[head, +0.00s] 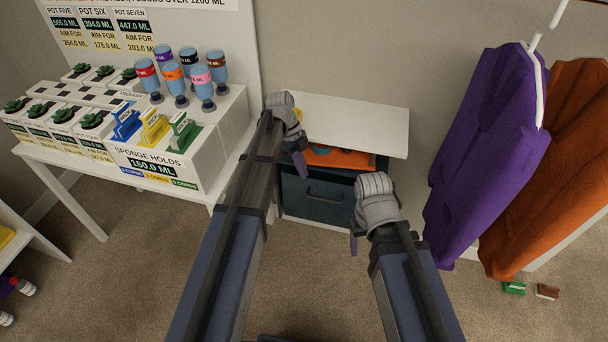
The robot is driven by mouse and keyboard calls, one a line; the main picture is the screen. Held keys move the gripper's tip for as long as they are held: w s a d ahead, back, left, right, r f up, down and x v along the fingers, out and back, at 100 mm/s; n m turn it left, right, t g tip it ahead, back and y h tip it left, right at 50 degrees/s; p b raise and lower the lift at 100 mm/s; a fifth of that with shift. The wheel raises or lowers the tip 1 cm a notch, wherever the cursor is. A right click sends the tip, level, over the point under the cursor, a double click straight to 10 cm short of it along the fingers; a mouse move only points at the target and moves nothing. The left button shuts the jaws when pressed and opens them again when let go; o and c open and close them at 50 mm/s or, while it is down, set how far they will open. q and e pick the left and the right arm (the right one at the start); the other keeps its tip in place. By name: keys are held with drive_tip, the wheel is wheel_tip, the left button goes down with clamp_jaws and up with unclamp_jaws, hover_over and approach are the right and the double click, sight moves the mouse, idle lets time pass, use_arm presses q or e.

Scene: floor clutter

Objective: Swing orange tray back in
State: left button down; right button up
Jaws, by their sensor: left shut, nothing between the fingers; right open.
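The orange tray (345,159) shows as an orange strip under the white top of a low cabinet (370,126), just above a dark blue drawer front (318,202). Small dark marks or items show on it; its far part is hidden under the top. My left gripper (301,165) is shut and empty, pointing down at the tray's left end; I cannot tell whether it touches. My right gripper (354,243) is open and empty, low in front of the drawer's right side, apart from the tray.
A white table (205,190) with potted plants, bottles and a sponge holder stands left. Purple (490,140) and orange garments (560,160) hang at right. A green block (514,288) and a brown block (547,291) lie on the carpet. The carpet before the cabinet looks clear.

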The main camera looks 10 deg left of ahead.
use_arm(q)
drive_tip(key=shift+w+a, duration=0.15)
drive_tip(key=shift+w, duration=0.45)
idle(0.3)
